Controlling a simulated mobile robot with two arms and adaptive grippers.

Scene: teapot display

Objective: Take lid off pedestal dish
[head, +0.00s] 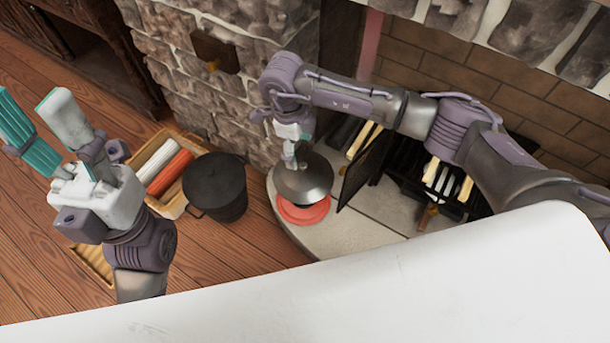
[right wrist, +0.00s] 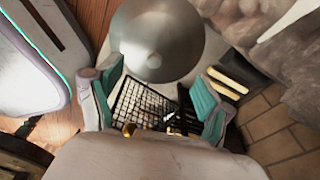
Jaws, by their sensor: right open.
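The lid (head: 303,181) is a grey metallic dome over the red pedestal dish (head: 302,214) on the stone hearth. The dish's red rim shows below the lid; its pedestal is hidden. I cannot tell exactly how the lid rests on it. My right gripper (head: 291,152) points down at the lid's top, its fingers partly hidden in the head view. In the right wrist view the lid (right wrist: 157,30) with its small knob lies just beyond the right gripper's (right wrist: 160,75) open, empty fingers. My left gripper (head: 30,108) is open and empty, raised at the far left.
A black pot (head: 215,187) stands left of the hearth, next to a wooden crate (head: 166,206) with white and orange rolls. A black grate (head: 410,165) with pale logs is right of the dish. The stone wall (head: 215,75) rises behind. A white surface (head: 400,285) fills the foreground.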

